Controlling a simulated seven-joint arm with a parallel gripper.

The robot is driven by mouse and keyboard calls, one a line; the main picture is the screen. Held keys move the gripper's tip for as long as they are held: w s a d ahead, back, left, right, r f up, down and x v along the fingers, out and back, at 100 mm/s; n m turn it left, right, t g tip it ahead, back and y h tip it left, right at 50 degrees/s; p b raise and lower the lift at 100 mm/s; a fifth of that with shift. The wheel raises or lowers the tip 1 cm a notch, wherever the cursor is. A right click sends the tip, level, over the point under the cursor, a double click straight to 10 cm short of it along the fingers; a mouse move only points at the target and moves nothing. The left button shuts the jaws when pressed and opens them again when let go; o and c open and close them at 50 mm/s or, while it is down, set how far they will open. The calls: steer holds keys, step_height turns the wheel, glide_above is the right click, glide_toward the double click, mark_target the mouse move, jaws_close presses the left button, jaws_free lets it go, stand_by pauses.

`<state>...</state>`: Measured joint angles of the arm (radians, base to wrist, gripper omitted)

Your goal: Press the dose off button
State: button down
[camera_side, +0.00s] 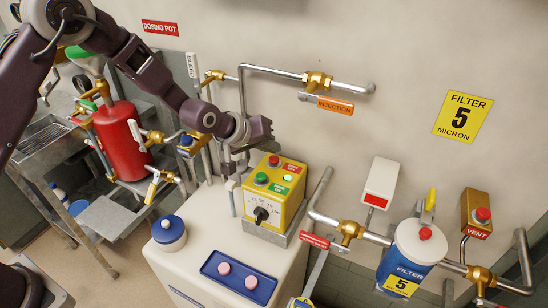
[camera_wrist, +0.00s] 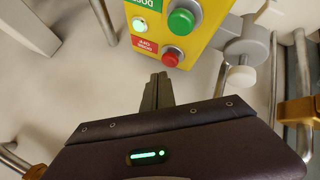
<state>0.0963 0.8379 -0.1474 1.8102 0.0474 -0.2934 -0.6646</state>
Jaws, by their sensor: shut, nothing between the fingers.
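The yellow control box (camera_side: 287,205) stands on the white tank. Its red button (camera_side: 274,160) sits beside a red label, with a green button (camera_side: 261,178) nearer the knob. In the wrist view the red button (camera_wrist: 173,56) is next to the upside-down red "dose off" label (camera_wrist: 144,48), and the green button (camera_wrist: 181,21) is farther up. My gripper (camera_wrist: 158,77) is shut and empty. Its fingertips appear just below the red button in the wrist view, with a gap visible.
A black dial knob (camera_side: 261,213) is on the box front. Pipes and brass valves run behind and right. A red dosing pot (camera_side: 122,140) stands left.

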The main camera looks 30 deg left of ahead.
mark_target(271, 160)
steer(key=shift+f, duration=0.15)
steer(key=shift+f, duration=0.25)
steer(key=shift+f, duration=0.55)
stand_by(0.8)
stand_by(0.3)
steer(key=shift+r, duration=0.95)
steer(key=shift+r, duration=0.1)
step_height(271, 160, up, 4)
steer(key=shift+r, duration=0.4)
